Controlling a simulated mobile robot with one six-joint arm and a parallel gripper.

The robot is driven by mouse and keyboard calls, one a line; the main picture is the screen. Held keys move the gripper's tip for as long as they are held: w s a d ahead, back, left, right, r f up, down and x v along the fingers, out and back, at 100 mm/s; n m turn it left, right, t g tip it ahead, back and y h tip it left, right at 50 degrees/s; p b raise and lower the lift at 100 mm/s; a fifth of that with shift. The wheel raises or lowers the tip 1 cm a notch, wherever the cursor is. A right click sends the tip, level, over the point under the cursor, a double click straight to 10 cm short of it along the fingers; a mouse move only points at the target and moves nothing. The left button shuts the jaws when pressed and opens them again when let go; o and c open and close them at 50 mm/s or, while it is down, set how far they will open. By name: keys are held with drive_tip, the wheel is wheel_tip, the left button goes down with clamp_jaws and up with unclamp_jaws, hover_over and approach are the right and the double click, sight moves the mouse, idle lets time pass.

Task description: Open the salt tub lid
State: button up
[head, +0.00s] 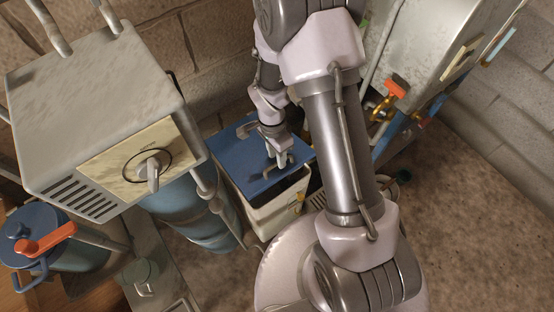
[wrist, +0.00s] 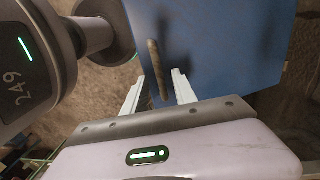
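The salt tub (head: 270,217) is a pale box low in the middle of the head view. Its blue lid (head: 243,183) shows a dark gap below its front right edge, so it looks partly raised there. My gripper (head: 281,160) is at the grey bar handle near that edge. In the wrist view the lid (wrist: 225,45) fills the upper right. The bar handle (wrist: 155,65) points down between the two fingertips of my gripper (wrist: 160,82). The fingers are apart, with a gap visible on each side of the bar.
A grey control box (head: 95,110) with a knob stands left, above a blue cylinder (head: 190,205). A blue pot (head: 45,240) with an orange handle is far left. A metal tank (head: 430,50) with an orange-handled valve (head: 396,89) stands right. Floor at right is clear.

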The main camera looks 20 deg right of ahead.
drive_tip(key=shift+f, duration=0.65)
drive_tip(key=shift+c, duration=0.2)
clamp_jaws()
drive_tip(key=shift+r, duration=0.1)
idle(0.7)
